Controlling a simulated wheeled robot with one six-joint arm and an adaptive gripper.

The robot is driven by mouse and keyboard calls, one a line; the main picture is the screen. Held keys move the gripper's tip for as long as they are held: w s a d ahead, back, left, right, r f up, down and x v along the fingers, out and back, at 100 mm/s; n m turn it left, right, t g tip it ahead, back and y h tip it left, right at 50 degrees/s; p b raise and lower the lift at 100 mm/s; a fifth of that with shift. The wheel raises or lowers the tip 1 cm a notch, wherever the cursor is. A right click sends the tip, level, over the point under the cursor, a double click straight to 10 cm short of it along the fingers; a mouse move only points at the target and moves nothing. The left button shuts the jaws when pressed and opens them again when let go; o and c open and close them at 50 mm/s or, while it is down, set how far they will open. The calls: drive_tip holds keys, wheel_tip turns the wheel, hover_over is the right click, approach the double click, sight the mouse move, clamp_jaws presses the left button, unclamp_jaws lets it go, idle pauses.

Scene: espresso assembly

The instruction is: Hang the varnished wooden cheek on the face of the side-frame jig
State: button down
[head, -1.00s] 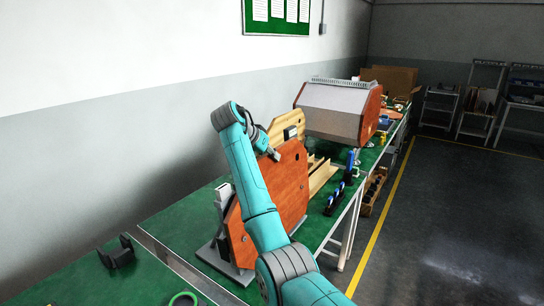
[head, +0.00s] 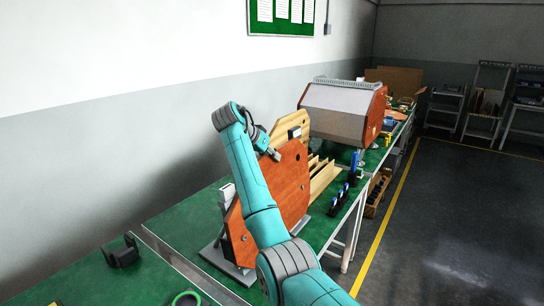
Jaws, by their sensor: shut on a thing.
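The varnished wooden cheek (head: 286,187) is a large reddish-brown board with cut corners, upright at the side-frame jig. My gripper (head: 272,153) is at its top edge and shut on it. The side-frame jig shows only in part: its grey foot (head: 226,262) rests on the green bench and a light grey block (head: 227,194) stands at its left. The cheek and my arm hide the jig's face, so I cannot tell whether the cheek touches it. A second reddish-brown edge with a small hole (head: 236,238) shows left of my arm.
A pale wooden board (head: 292,124) stands behind the cheek. Slotted wooden racks (head: 323,177) and a row of blue-handled tools (head: 350,178) are to its right. A grey machine with wooden sides (head: 342,108) stands farther back. A black bracket (head: 121,252) lies on the near bench.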

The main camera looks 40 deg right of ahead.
idle(0.6)
drive_tip(key=c, duration=1.1)
unclamp_jaws()
drive_tip(key=o, duration=0.4)
drive_tip(key=shift+f, duration=0.3)
drive_tip(key=shift+o, duration=0.2)
drive_tip(key=shift+r, duration=0.2)
drive_tip(key=shift+s+a+r, duration=0.15)
drive_tip(key=shift+a+r, duration=0.35)
drive_tip(key=shift+v, duration=2.75)
drive_tip(key=shift+a, duration=0.1)
